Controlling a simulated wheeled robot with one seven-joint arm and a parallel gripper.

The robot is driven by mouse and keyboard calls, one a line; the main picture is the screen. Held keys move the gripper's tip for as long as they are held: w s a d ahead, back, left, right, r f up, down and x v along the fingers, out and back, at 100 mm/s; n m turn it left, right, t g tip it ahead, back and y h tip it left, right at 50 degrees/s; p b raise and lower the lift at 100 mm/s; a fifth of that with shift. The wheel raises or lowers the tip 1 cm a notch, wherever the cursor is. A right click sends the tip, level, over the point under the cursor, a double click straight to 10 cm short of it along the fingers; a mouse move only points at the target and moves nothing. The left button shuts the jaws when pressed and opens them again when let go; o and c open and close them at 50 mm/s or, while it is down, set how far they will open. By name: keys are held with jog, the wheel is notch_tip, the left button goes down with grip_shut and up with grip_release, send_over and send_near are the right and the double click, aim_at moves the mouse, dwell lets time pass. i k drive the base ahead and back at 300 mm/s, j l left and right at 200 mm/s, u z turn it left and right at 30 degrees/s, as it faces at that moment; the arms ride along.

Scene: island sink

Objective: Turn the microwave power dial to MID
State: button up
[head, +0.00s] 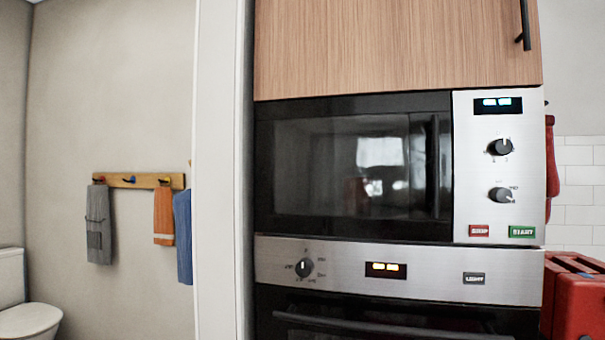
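The built-in microwave (350,215) fills the middle of the head view, with a dark glass door that is shut and a silver control panel (465,150) on its right. The panel has an upper black dial (501,147) and a lower black dial (501,195), each with a grey face and small marks around it. The marks are too small to read surely, so I cannot tell which dial is for power or its exact setting. The lower dial's pointer seems to aim right and slightly down. My gripper is not in view.
A red STOP button (479,231) and a green START button (522,232) sit below the dials. The oven (440,255) underneath has its own dial (304,267). A wooden cabinet (390,45) is above. A red appliance (570,305) stands at the lower right.

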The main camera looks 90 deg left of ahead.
aim_at(501, 195)
jog(key=u, duration=3.35)
